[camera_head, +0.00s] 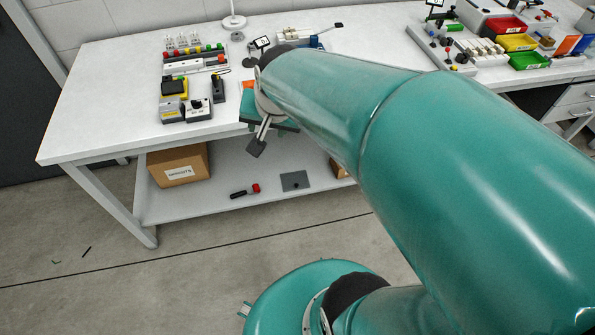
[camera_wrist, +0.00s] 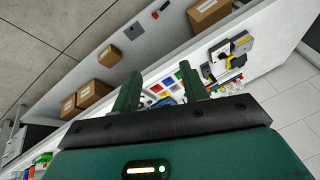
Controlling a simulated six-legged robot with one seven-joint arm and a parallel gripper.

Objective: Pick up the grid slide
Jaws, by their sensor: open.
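I cannot surely tell which thing is the grid slide; none shows a clear grid. A flat grey square plate (camera_head: 295,181) with a small dark spot lies on the lower shelf, and it also shows in the wrist view (camera_wrist: 134,31). My gripper (camera_wrist: 160,88) is open, with two green fingers apart and nothing held between them. In the head view my gripper (camera_head: 260,136) is at the front edge of the white workbench (camera_head: 110,90), largely hidden by my arm. Beyond the fingers, small coloured parts (camera_wrist: 170,88) show on the bench.
Yellow, grey and black devices (camera_head: 174,88) stand on the bench left of my gripper. A cardboard box (camera_head: 178,166) and a black-and-red tool (camera_head: 245,191) lie on the lower shelf (camera_head: 225,203). A second bench with coloured bins (camera_head: 516,42) is at right. The bench's left end is clear.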

